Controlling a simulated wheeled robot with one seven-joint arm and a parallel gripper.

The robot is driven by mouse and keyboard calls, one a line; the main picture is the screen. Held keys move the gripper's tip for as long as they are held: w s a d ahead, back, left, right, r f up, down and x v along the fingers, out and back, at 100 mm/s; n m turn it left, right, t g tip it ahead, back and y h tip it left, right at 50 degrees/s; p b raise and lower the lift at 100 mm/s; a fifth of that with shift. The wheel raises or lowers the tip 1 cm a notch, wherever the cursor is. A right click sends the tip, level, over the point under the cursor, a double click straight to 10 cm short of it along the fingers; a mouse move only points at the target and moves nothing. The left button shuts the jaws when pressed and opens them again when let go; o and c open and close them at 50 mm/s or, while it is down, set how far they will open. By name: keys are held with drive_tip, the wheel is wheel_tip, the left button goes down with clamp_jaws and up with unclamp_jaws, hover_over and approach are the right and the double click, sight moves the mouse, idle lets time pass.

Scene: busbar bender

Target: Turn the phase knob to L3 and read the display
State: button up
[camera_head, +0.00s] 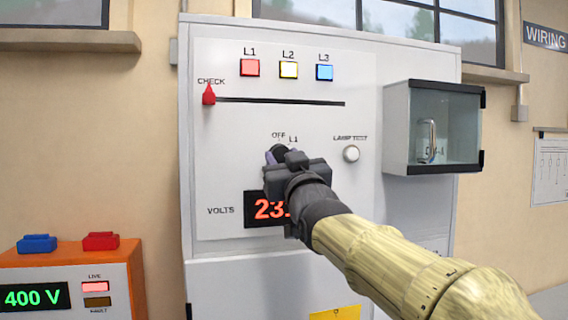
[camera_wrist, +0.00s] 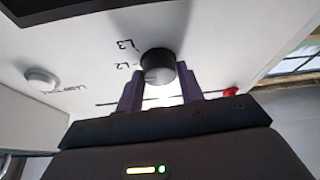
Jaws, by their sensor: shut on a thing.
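The black phase knob (camera_wrist: 158,64) sits on the white panel between the two purple fingers of my gripper (camera_wrist: 160,84) in the wrist view. The fingers are shut on its sides. L2 and L3 marks show beside it; its exact pointer setting cannot be told. In the head view my gripper (camera_head: 279,156) is at the panel and covers most of the knob, with OFF and L1 marks showing above. The red-digit VOLTS display (camera_head: 266,209) is lit and starts with "23"; my gripper hides its right part.
A red CHECK slider (camera_head: 209,95) stands at the left end of its slot. A round LAMP TEST button (camera_head: 351,154) is right of the knob. A glass-fronted box (camera_head: 436,127) juts out at right. An orange unit (camera_head: 70,280) reading 400 V stands lower left.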

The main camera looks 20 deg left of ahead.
drive_tip(key=shift+a+m+t+h+b, duration=0.1)
drive_tip(key=shift+m+t+h+b, duration=0.35)
drive_tip(key=shift+m, duration=0.75)
drive_tip(key=m, duration=0.1)
drive_tip(key=m+h+p, duration=0.1)
drive_tip(key=m, duration=0.1)
drive_tip(key=shift+s+r+t+h, duration=0.1)
drive_tip(key=shift+t+h, duration=0.15)
drive_tip(key=m+h+p, duration=0.2)
drive_tip(key=m+p, duration=0.1)
drive_tip(key=m, duration=0.1)
drive_tip(key=shift+t, duration=0.3)
drive_tip(key=shift+a+m+h+p, duration=0.1)
drive_tip(key=shift+m+h+p, duration=0.45)
drive_tip(key=shift+m, duration=0.65)
drive_tip(key=shift+h, duration=0.25)
drive_tip(key=o, duration=1)
drive_tip(key=shift+s, duration=0.15)
